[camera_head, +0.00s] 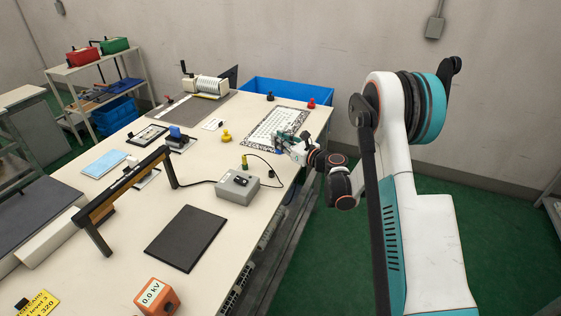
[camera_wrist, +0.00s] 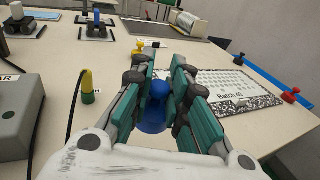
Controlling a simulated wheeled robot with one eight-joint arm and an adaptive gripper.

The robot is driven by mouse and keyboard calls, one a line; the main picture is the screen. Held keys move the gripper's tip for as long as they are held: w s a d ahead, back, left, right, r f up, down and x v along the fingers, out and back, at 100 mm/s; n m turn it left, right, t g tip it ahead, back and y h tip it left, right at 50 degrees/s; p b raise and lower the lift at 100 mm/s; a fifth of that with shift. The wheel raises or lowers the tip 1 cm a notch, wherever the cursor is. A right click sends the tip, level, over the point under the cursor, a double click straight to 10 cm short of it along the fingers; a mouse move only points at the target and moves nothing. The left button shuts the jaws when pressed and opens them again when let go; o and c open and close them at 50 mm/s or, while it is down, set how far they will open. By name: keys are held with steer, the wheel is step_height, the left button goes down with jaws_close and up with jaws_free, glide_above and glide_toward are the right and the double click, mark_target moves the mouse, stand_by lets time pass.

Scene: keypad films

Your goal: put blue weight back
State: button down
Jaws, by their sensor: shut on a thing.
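The blue weight (camera_wrist: 155,101) is between my gripper's fingers in the wrist view. My gripper (camera_wrist: 160,90) is shut on it, with a teal finger on each side. The fingers cover part of the weight, and I cannot tell whether its base touches the table. In the head view my gripper (camera_head: 280,143) is at the near edge of the patterned film sheet (camera_head: 266,138), close to the table's right edge. That sheet, marked "Batch 40" (camera_wrist: 228,93), lies right of the weight in the wrist view.
A yellow weight (camera_head: 226,136), a black weight (camera_head: 270,96) and a red weight (camera_head: 311,103) stand around the sheet. A yellow-green piece (camera_head: 244,163) with a cable stands near a grey box (camera_head: 238,185). A blue bin (camera_head: 288,93) is behind the table (camera_head: 205,187).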

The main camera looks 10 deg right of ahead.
step_height(320, 180, down, 7)
steer(key=shift+b, duration=1.1)
steer(key=shift+r, duration=0.15)
steer(key=c, duration=1.5)
jaws_free()
steer(key=shift+c, duration=0.2)
